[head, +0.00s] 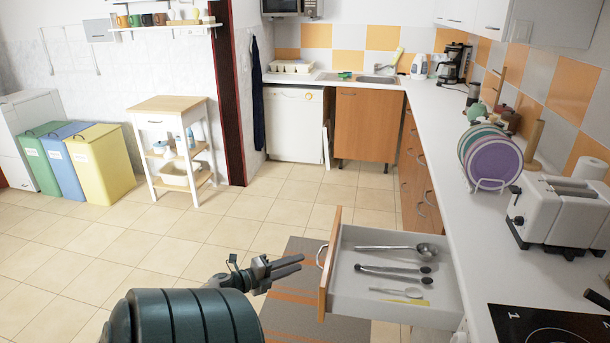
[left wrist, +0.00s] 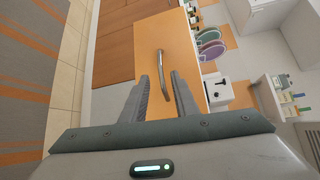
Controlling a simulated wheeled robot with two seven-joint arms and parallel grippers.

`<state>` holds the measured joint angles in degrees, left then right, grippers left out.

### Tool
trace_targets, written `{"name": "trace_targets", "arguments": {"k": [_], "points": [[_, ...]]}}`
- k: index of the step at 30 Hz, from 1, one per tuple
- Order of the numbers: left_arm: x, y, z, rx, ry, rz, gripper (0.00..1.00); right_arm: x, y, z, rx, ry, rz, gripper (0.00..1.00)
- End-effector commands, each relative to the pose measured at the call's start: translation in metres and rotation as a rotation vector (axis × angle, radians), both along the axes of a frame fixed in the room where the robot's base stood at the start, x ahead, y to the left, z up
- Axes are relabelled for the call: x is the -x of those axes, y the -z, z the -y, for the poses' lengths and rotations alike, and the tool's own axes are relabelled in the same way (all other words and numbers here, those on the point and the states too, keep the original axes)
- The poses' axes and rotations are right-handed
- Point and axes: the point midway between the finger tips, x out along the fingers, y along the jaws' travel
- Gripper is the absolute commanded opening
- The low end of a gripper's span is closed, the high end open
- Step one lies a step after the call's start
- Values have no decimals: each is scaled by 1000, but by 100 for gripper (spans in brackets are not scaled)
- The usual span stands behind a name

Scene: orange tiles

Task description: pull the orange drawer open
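The orange drawer stands pulled out from under the right counter, with its orange front (head: 328,265) facing left and its white inside showing. A metal bar handle (head: 321,257) sits on the front. My left gripper (head: 301,264) is just left of the handle, pointing at it. In the left wrist view the two fingers (left wrist: 160,82) are apart, and the curved handle (left wrist: 164,72) shows between and beyond their tips against the orange front (left wrist: 187,55). I see no grip on the handle. My right gripper is not in view.
The drawer holds a ladle (head: 400,248) and several other utensils. A striped rug (head: 290,310) lies on the tiled floor below. On the counter stand a toaster (head: 560,210), a plate rack (head: 490,184) and a black hob (head: 540,325). Floor to the left is clear.

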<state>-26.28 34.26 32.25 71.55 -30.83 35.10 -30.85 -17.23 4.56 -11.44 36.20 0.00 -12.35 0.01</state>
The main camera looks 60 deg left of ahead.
Motion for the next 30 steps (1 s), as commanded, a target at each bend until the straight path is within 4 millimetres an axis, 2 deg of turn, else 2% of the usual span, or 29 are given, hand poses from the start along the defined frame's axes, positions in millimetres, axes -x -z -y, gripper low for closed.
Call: {"name": "trace_targets", "arguments": {"k": [1,7,15,20,30], "points": [[12,-4,1,1,-3,-3,27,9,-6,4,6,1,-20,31],[52,-9,4,2,-3,-3,27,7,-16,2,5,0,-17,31],[87,-13,7,1,-2,-1,27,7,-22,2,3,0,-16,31],[95,-14,8,0,0,0,27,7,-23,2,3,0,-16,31],[95,-13,8,0,-1,0,27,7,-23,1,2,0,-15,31]]}}
